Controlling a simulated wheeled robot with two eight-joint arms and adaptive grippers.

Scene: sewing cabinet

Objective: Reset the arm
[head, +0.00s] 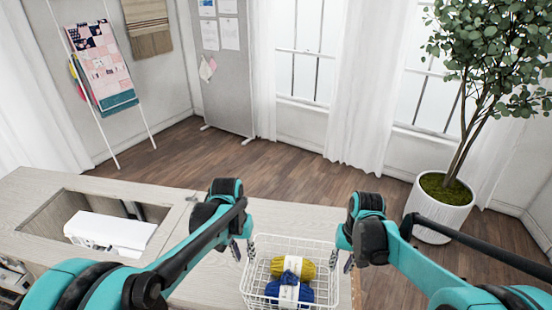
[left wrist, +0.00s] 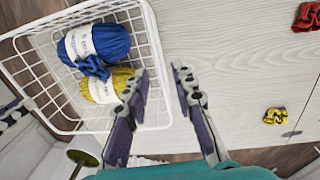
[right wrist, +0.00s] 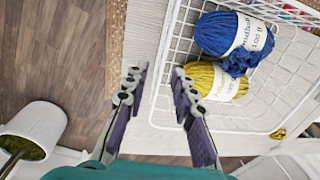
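My left gripper (head: 241,247) is above the table at the left side of a white wire basket (head: 327,292). My right gripper (head: 347,258) is at the basket's right side. The basket holds a yellow yarn skein (head: 302,270) and a blue yarn skein (head: 272,289), both with white labels. My arms hide part of the table.
The table (head: 212,285) has a cutout with a white sewing machine (head: 110,232) at the left. A small red item (left wrist: 307,17) and a small yellow item (left wrist: 276,117) lie beside the basket. A potted tree (head: 440,210) stands on the floor at the right.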

